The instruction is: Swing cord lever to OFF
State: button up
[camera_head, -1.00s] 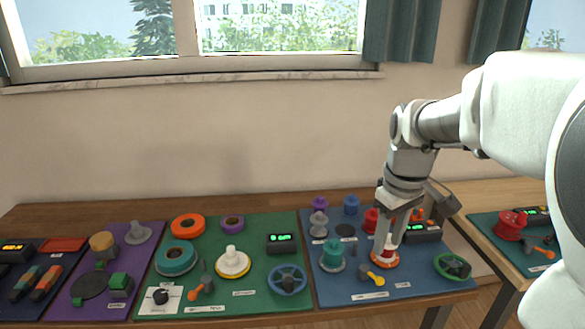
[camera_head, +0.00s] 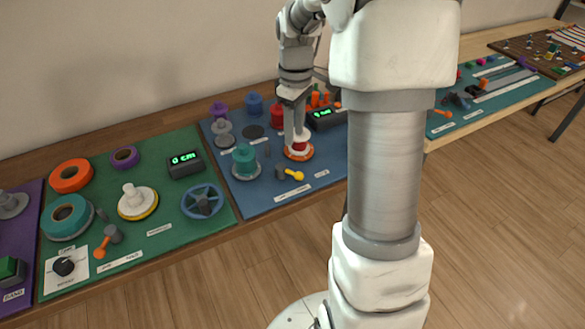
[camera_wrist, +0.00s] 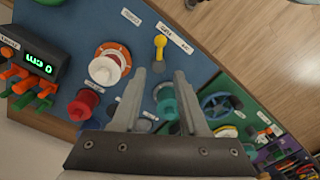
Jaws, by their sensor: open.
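A lever with a yellow handle (camera_head: 294,175) and a grey pivot stands near the front edge of the blue board (camera_head: 262,201). Its yellow handle (camera_wrist: 160,44) also shows in the wrist view, just beyond my fingertips. The lettering of the labels near it is too small to read surely. My gripper (camera_wrist: 159,74) is open, with nothing held between its fingers. In the head view my gripper (camera_head: 297,135) hangs over the blue board by a white spool on an orange ring (camera_head: 299,153), behind the yellow lever. I cannot tell its exact height.
A teal spool (camera_head: 245,160) stands left of the lever; a red spool (camera_wrist: 83,104) and a lit display box (camera_wrist: 44,66) are farther back. The green board (camera_head: 152,205) holds another lever, orange-handled (camera_head: 103,246). Bare wood floor lies in front.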

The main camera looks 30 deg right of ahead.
notch_tip(320, 180, down, 13)
jog(key=shift+s+a+r+b, duration=0.1)
jog(key=shift+a+b, duration=0.05)
jog(key=shift+b, duration=0.85)
grip_shut()
